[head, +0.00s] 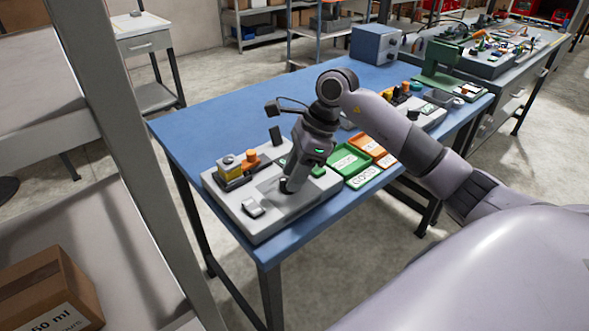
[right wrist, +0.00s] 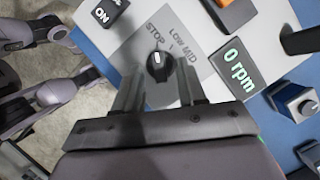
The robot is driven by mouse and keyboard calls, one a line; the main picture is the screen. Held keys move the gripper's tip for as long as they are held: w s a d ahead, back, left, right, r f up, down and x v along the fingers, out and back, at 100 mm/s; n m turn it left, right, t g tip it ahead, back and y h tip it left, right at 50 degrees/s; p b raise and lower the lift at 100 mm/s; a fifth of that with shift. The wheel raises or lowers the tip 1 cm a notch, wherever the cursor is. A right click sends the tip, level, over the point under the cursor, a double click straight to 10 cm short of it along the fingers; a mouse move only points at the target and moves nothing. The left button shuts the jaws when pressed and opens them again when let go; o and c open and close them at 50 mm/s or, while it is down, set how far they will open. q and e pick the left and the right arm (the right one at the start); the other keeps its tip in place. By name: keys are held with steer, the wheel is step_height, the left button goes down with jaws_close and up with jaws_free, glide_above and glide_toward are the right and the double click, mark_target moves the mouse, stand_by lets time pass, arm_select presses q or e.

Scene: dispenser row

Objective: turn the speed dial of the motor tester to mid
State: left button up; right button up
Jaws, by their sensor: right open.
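The motor tester (head: 234,211) is a grey box on the front left of the blue table. Its speed dial (right wrist: 159,67) is a black knob with a white mark, which points towards STOP in the right wrist view. The LOW and MID labels (right wrist: 183,46) lie to the right of STOP. The display (right wrist: 238,68) reads 0 rpm. My right gripper (head: 289,188) is low over the tester and hides most of the dial in the head view. In the right wrist view its open fingers (right wrist: 157,70) stand on either side of the dial. My left gripper is not in view.
Green trays (head: 349,160) and orange trays (head: 370,147) lie right of the tester. A blue box (head: 376,44) stands at the table's back. A shelf post (head: 125,140) rises at the left.

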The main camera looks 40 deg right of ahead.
jaws_close()
